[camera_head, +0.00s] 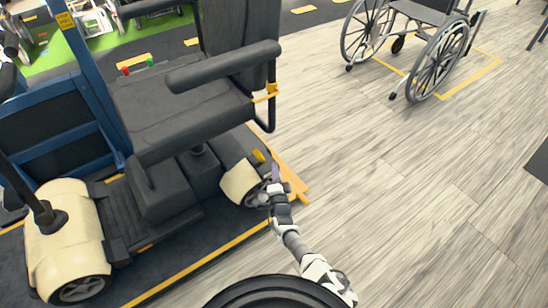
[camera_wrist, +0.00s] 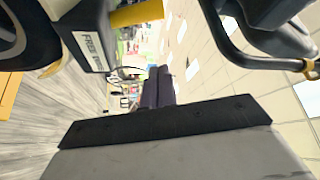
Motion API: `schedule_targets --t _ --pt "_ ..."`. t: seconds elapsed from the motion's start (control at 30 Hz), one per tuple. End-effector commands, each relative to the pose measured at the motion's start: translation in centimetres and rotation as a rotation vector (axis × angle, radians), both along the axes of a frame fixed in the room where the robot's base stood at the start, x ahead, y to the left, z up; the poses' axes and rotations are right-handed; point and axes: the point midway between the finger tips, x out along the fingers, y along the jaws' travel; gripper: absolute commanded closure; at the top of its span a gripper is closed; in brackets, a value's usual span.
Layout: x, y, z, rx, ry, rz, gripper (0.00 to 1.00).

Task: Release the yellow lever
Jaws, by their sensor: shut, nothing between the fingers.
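The yellow lever (camera_head: 258,156) sticks up at the rear of the scooter (camera_head: 160,130), just above its cream rear wheel cover (camera_head: 240,182). It also shows at the top of the wrist view as a yellow bar (camera_wrist: 137,13) beside a white label with dark lettering (camera_wrist: 90,51). My gripper (camera_head: 276,172) is just right of and slightly below the lever in the head view, beside the rear wheel. In the wrist view its fingers (camera_wrist: 158,74) are together and empty, apart from the lever in the picture. The lever's base is partly hidden.
The black seat and armrest (camera_head: 225,65) overhang the lever's left side. A dark curved frame tube (camera_wrist: 235,45) is at upper right in the wrist view. A wheelchair (camera_head: 420,45) stands at the back right. The wooden floor (camera_head: 400,190) right of the scooter is clear.

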Motion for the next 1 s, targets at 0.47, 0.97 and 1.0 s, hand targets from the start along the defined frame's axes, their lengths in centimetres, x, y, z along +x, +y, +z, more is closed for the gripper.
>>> schedule_targets --t 0.47,0.97,1.0 --pt "-1.9 -0.2 -0.4 0.000 -0.001 0.001 1.00" --pt "-1.9 -0.2 -0.4 -0.001 0.000 0.001 1.00" --pt "-1.9 -0.2 -0.4 -0.001 0.000 0.001 1.00"
